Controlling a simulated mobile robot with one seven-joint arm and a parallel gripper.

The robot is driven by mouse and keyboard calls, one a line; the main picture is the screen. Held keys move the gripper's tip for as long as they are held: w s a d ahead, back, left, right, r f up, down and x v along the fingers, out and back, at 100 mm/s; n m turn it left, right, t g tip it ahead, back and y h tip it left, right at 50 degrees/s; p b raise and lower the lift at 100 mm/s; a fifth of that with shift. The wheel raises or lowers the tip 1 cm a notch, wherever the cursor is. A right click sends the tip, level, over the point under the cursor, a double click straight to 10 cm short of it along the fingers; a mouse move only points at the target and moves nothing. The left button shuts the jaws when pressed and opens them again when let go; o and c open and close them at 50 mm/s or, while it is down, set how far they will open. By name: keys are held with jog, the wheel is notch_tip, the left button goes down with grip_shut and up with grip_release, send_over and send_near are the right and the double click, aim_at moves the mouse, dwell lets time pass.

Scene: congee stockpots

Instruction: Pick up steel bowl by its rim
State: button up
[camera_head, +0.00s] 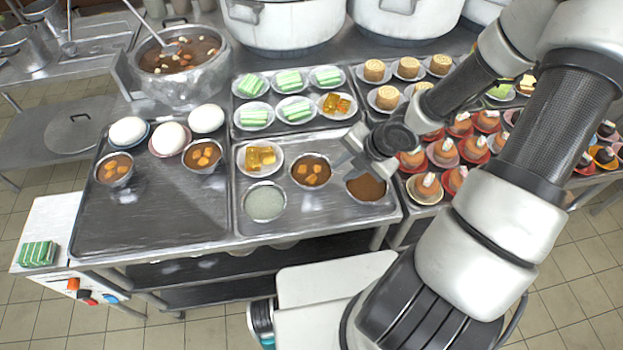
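Several steel bowls stand on the steel counter trays. One steel bowl (310,171) holds brown soup with orange chunks, just left of my gripper. Another steel bowl (367,187) with plain brown contents sits below my gripper, its upper rim partly hidden. A steel bowl (264,202) with grey-green contents is further left. Two more bowls of soup with chunks, a left one (114,169) and a right one (203,156), stand on the left tray. My gripper (345,157) appears open and empty, its fingers pointing left above the tray. I cannot tell its exact height or any rim contact.
A plate of amber cubes (260,158) and plates of green cakes (288,82) stand nearby. White buns (168,139) sit on the left tray (150,215), which has bare room in front. Stockpots (180,62) line the back. Red plates with brown cakes (444,151) crowd the right.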

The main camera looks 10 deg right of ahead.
aim_at(326, 181)
jog(key=b+x, duration=0.5)
jog(key=x, duration=0.6)
jog(key=shift+a, duration=0.1)
grip_shut()
